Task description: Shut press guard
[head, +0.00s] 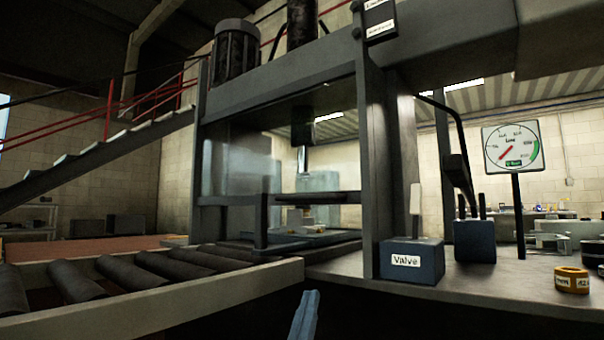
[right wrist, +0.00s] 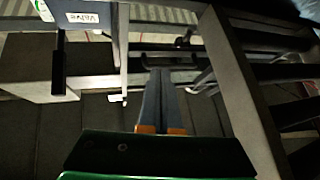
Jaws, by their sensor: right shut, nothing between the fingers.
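The press (head: 375,170) is a large dark grey frame standing beyond the front bench. A clear panel (head: 225,158), which looks like the guard, shows at the left of its opening. A dark horizontal bar (head: 318,198) crosses the opening low down; I cannot tell whether it belongs to the guard. My right gripper (head: 306,296) is low in front of the press, below the opening and apart from it. Its fingers are together and empty, also in the right wrist view (right wrist: 160,75). My left gripper is not in view.
A roller conveyor (head: 200,292) runs in from the left. A blue box labelled Valve (head: 412,262), a dark box with pins (head: 474,241), a load gauge (head: 513,146) and a yellow ring (head: 571,280) stand on the right bench. The right wrist view shows a pale conveyor rail (right wrist: 238,90).

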